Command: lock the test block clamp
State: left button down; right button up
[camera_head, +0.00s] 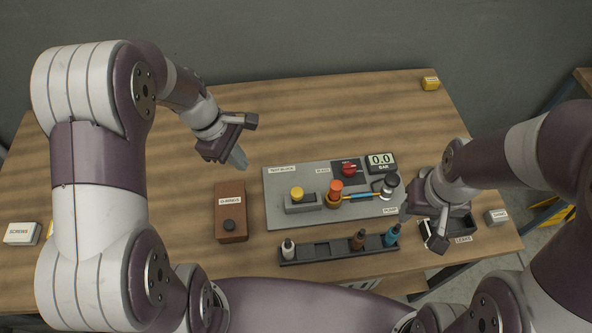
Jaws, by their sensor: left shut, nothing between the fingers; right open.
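The test block (303,206) is a low grey block on a grey plate (285,222), beside a label that appears to read "TEST BLOCK". A yellow knob (297,193) stands on it. An orange-red knob (335,187) on a brass fitting stands at its right end. I cannot tell which part is the clamp or how it is set. My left gripper (239,158) is shut and empty, above the table to the upper left of the plate. My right gripper (437,241) is open over the black tray at the plate's right, apart from the test block.
A blue hose (364,196) runs from the brass fitting to the pump (389,186). Behind are a red knob (348,169) and a display (381,161) reading 0.0. A brown box (231,197), a bottle rack (322,257) and a black tray (461,228) surround the plate. The back of the table is mostly clear.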

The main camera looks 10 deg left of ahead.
aim_at(299, 188)
pick_arm(q)
jog(key=d+f+n+p, duration=0.2)
jog(key=d+f, duration=0.6)
jog(key=d, duration=0.1)
jog(key=shift+n+h+p, duration=0.3)
pick_arm(e)
jog(key=r, duration=0.2)
jog(key=shift+s+d+r, duration=0.1)
jog(key=shift+s+r, duration=0.3)
pick_arm(q)
jog(key=shift+f, duration=0.15)
jog(key=d, duration=0.3)
jog(key=shift+w+d, duration=0.2)
jog(key=shift+w, duration=0.2)
pick_arm(e)
jog(key=shift+r, duration=0.1)
